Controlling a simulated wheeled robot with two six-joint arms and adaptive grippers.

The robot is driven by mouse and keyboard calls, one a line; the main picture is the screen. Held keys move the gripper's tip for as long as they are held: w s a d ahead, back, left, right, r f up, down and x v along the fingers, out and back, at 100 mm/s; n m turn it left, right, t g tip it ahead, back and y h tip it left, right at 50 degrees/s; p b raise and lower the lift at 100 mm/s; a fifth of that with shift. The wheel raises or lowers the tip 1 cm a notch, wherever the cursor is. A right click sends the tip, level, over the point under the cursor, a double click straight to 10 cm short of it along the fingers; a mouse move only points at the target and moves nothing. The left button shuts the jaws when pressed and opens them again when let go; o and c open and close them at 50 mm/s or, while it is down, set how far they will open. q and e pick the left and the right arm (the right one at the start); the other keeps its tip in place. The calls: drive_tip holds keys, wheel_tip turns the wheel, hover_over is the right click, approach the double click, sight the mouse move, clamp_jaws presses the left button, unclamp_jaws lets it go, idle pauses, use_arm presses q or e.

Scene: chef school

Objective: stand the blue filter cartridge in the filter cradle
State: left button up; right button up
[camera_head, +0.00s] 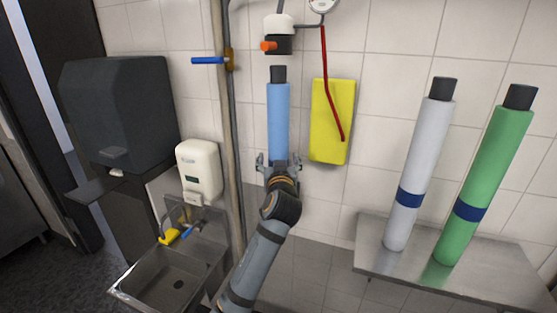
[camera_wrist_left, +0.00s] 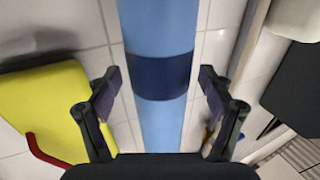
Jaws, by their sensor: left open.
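The blue filter cartridge (camera_head: 278,115) stands upright with a black cap, in front of the tiled wall, below the filter head (camera_head: 279,32); a small gap shows between cap and head. My left gripper (camera_head: 279,163) is at the cartridge's lower part, which it hides. In the left wrist view the cartridge (camera_wrist_left: 158,25) and its dark blue band show between the open fingers of this gripper (camera_wrist_left: 158,84), with gaps on both sides. I cannot make out the filter cradle or what supports the cartridge. My right gripper is not in view.
A metal shelf (camera_head: 400,270) at right holds a white cartridge (camera_head: 420,165) and a green cartridge (camera_head: 490,180). A yellow panel (camera_head: 323,120) with a red tube is just right of the blue cartridge. A pipe (camera_head: 233,130) and sink (camera_head: 165,280) are at left.

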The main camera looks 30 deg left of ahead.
use_arm(q)
drive_tip(key=v, duration=0.7)
drive_tip(key=shift+s+d, duration=0.2)
drive_tip(key=shift+w+a, duration=0.1)
idle(0.3)
